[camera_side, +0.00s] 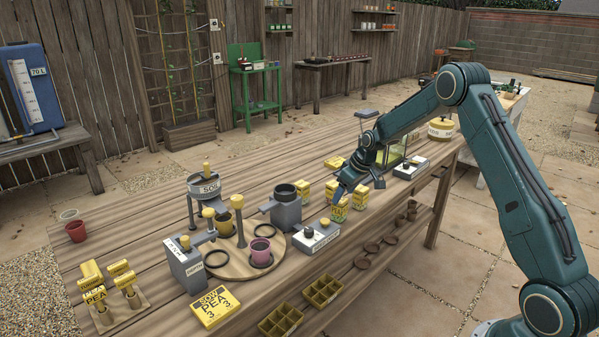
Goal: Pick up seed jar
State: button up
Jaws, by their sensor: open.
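Several small jars with yellow and green labels stand close together at the middle of the wooden table; their print is too small to read. One jar (360,198) shows below my gripper (359,189), roughly between its fingertips in the picture. Another jar (339,209) stands just left and nearer, beneath the left finger. Two more jars stand to the left, one (304,192) and one (331,190). My gripper points down with its fingers apart and holds nothing visible. I cannot tell its exact height above the jars.
A round wooden board (222,262) with cups and posts is to the left. A clear-sided case (391,154) and a second knobbed box (411,168) stand right of the gripper.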

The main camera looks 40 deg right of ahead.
aim_at(340, 202)
jog(key=shift+x, duration=2.6)
jog(key=shift+d, duration=0.1)
jog(key=c, duration=1.1)
